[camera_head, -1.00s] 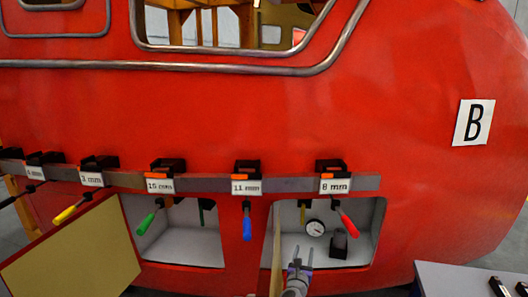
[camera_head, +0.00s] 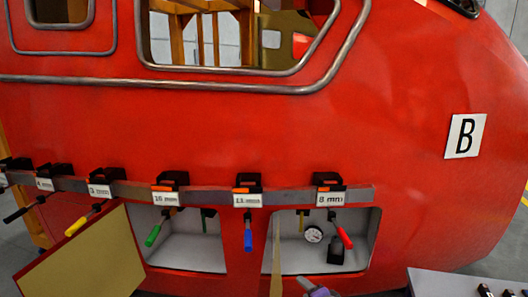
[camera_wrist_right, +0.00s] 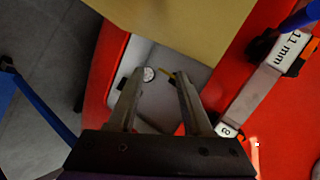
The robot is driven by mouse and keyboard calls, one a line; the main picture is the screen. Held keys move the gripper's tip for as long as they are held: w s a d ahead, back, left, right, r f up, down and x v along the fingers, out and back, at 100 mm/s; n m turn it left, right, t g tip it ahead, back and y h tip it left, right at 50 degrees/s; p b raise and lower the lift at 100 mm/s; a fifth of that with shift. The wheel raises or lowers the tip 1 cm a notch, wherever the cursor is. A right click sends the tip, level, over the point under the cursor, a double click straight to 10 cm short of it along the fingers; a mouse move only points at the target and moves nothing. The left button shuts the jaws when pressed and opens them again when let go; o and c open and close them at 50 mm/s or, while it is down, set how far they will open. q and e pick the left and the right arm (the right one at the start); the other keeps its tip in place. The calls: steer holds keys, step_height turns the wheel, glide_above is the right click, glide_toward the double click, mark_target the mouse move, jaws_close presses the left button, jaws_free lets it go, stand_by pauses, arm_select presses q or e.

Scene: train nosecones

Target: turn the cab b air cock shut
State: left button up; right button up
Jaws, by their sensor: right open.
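The cab side marked B (camera_head: 465,135) is a red nosecone with an open right compartment (camera_head: 290,262) low on it. Inside are a white round gauge (camera_head: 313,234) and a black block (camera_head: 336,250); a small yellowish piece (camera_head: 302,217) hangs near the top. I cannot tell for sure which part is the air cock. In the head view only part of my right gripper (camera_head: 318,291) shows at the bottom edge. My left gripper is out of view.
An open cream door (camera_head: 277,262) stands edge-on at the compartment's left side. A second open door (camera_head: 82,258) is further left. A rail with several labelled holders carries coloured-handled tools, including a red one (camera_head: 343,236) hanging over the opening. A grey table (camera_head: 440,284) is at lower right.

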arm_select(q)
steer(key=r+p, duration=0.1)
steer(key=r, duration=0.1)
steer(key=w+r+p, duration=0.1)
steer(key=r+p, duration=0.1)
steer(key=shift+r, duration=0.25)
arm_select(e)
steer(key=s+d+f+n+g+h, duration=0.1)
steer(key=s+n, duration=0.3)
steer(key=s, duration=0.5)
steer(key=s+d+f+n+g+h, duration=0.1)
steer(key=s+d+f+n+g, duration=0.2)
steer(key=s, duration=0.5)
steer(key=s+d+f+n+g+h, duration=0.1)
steer(key=s+d+f+n+g, duration=0.1)
steer(key=s+n, duration=0.3)
steer(key=s+d, duration=0.1)
steer(key=s, duration=0.3)
steer(key=shift+s+f, duration=0.3)
steer(key=shift+f, duration=0.05)
steer(key=shift+a, duration=0.15)
